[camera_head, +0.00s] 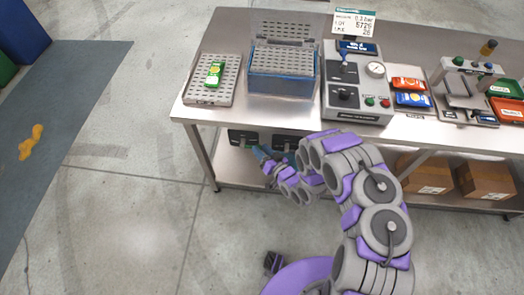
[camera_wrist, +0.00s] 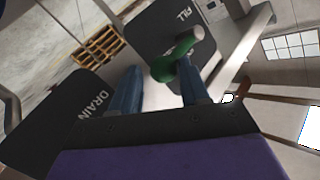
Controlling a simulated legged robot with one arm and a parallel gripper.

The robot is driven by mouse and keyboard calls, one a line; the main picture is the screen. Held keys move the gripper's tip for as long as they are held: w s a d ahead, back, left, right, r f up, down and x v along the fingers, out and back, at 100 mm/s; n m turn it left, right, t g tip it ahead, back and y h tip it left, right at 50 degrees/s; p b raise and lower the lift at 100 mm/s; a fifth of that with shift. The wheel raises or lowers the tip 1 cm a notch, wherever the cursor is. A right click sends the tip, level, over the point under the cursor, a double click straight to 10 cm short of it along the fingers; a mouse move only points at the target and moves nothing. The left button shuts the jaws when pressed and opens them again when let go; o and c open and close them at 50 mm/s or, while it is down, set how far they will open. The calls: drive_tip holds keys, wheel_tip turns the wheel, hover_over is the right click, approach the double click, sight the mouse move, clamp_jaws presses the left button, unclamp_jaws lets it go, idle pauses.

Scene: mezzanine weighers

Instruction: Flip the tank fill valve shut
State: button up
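The tank fill valve's green lever (camera_wrist: 177,64) shows in the wrist view, on a dark plate (camera_wrist: 150,38) marked FILL. A second dark plate (camera_wrist: 70,125) marked DRAIN lies to its left; no lever shows on it there. My gripper (camera_wrist: 157,88) is open, its two blue fingers apart with nothing between them. The lever is just past the fingertips, close to the right finger; I cannot tell whether they touch. In the head view my gripper (camera_head: 266,158) is below the bench edge, by the two dark valve plates (camera_head: 243,137). My arm partly hides the right one.
The steel bench (camera_head: 460,138) overhangs the valves. It carries a perforated tray (camera_head: 200,92), a blue bin (camera_head: 280,84) and a control box with a gauge (camera_head: 375,70). Cardboard boxes (camera_head: 425,175) sit on the lower shelf at right. The floor (camera_head: 130,215) at left is mostly clear.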

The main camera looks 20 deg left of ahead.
drive_tip(key=shift+o, duration=0.9)
drive_tip(key=shift+a, duration=0.15)
drive_tip(key=shift+s, duration=0.1)
drive_tip(key=p+v, duration=0.2)
drive_tip(key=v, duration=1.5)
